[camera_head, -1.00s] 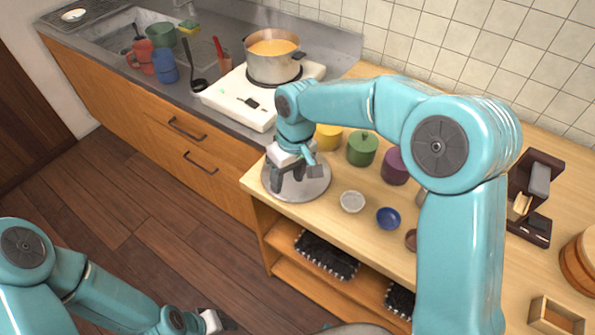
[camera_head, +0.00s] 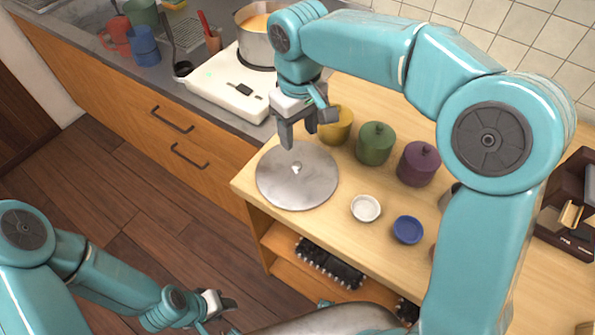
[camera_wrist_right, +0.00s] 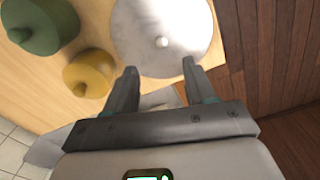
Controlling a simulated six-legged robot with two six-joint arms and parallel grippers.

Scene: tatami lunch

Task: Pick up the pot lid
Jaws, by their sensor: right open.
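The pot lid (camera_head: 297,188) is a round grey metal disc with a small knob at its centre. It lies flat on the wooden counter near its left corner. It also shows in the right wrist view (camera_wrist_right: 185,28), with its pale knob (camera_wrist_right: 162,42) just beyond the fingertips. My right gripper (camera_head: 304,138) is open and empty above the far side of the lid, apart from the knob. Its two fingers show spread in the right wrist view (camera_wrist_right: 160,68). My left gripper (camera_head: 222,306) is low at the bottom, over the floor, and its jaws are too small to judge.
Yellow (camera_head: 337,126), green (camera_head: 376,146) and purple (camera_head: 418,165) lidded jars stand behind the lid. A white bowl (camera_head: 366,209) and a blue bowl (camera_head: 407,231) sit to its right. A pot (camera_head: 256,48) of orange soup stands on the white stove (camera_head: 216,90).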

